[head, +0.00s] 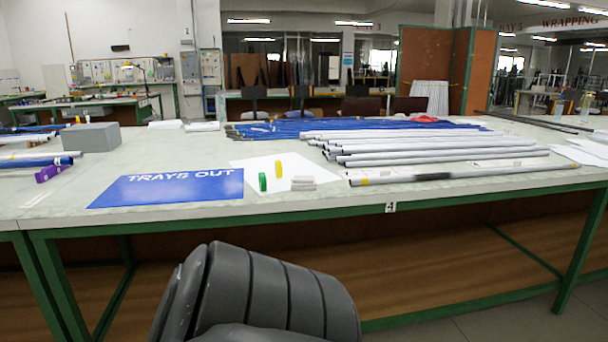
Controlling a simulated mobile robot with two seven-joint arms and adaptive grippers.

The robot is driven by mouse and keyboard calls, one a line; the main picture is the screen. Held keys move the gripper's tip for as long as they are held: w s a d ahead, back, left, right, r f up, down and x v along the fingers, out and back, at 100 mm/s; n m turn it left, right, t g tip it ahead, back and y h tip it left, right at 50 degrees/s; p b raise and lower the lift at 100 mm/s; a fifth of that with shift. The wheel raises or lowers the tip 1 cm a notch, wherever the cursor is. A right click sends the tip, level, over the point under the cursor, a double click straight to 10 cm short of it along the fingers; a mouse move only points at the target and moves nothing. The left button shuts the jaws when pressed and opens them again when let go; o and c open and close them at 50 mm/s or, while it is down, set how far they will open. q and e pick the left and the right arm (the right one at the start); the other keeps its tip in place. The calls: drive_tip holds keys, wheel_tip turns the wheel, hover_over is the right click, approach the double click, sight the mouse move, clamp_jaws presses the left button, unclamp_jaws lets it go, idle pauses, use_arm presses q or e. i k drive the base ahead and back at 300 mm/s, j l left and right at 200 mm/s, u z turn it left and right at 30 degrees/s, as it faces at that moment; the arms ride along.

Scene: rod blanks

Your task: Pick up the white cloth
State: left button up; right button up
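No single thing can be told for sure as the white cloth. Two flat white pieces lie near the back left of the table: a left white piece (166,124) and a right white piece (202,126). I cannot tell if either is cloth or paper. A white sheet (245,163) lies flat in the middle of the table, partly under small items. A small pale stack (303,183) sits at its front right. Neither of my grippers shows in the head view.
The long table (330,205) has a green frame. On it lie a blue "TRAYS OUT" sign (168,187), a green roll (262,182), a yellow roll (278,168), a grey box (90,137), grey rods (430,152) and blue rods (290,128). White papers (582,152) lie at right.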

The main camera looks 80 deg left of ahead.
sight(299, 184)
drive_tip(key=k+j+u, duration=0.15)
drive_tip(key=u, duration=0.25)
drive_tip(key=k+j+u, duration=0.2)
drive_tip(key=u, duration=1.9)
